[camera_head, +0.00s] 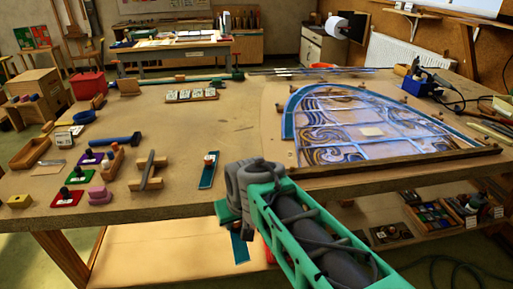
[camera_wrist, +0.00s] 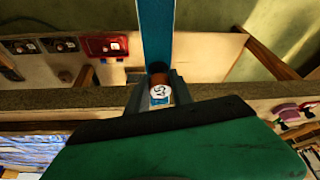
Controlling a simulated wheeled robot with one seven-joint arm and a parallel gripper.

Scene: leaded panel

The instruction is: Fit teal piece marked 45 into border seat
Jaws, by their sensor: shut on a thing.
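My gripper (camera_wrist: 160,98) is shut on the brown knob of a teal strip (camera_wrist: 157,35). The knob's round white label (camera_wrist: 160,91) appears turned, and its number is hard to read. In the head view, part of the held teal strip (camera_head: 240,248) shows below my gripper (camera_head: 230,212), in front of the table's front edge and away from the panel. The leaded panel (camera_head: 370,131) lies on the table's right half. A teal border (camera_head: 288,125) runs along its curved left side. I cannot make out the seat's exact outline.
Another teal piece with a knob (camera_head: 208,172) lies on the table (camera_head: 200,130), left of the panel. A dark wooden bar (camera_head: 400,162) lines the panel's front. Coloured knobbed pieces and blocks stand at left. A lower shelf (camera_head: 370,208) holds trays.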

